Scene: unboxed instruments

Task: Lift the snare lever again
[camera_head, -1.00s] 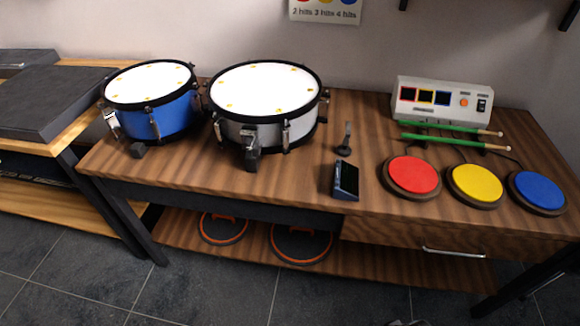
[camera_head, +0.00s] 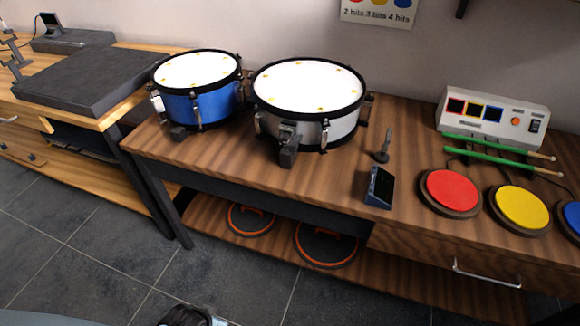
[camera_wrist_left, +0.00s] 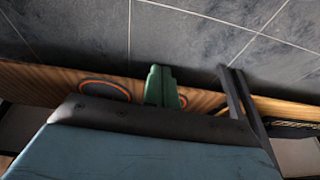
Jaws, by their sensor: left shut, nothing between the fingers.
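Two drums stand on the wooden table in the head view: a blue drum (camera_head: 212,106) and a larger silver-grey drum (camera_head: 343,124) to its right, both with white heads. A metal fitting with a dark block (camera_head: 287,146) sits on the front of the silver-grey drum. A bright fitting (camera_head: 158,104) sits on the blue drum's left front. I cannot tell either fitting's lever position. My left gripper (camera_wrist_left: 160,72) shows green fingers, shut and empty, in the wrist view, over the floor and lower shelf. It is apart from both drums. My right gripper is out of view.
A small dark device (camera_head: 379,187) and an upright stand (camera_head: 384,147) are right of the drums. Green sticks (camera_head: 490,157), a control box (camera_head: 493,117), a red pad (camera_head: 453,190) and a yellow pad (camera_head: 522,207) are farther right.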

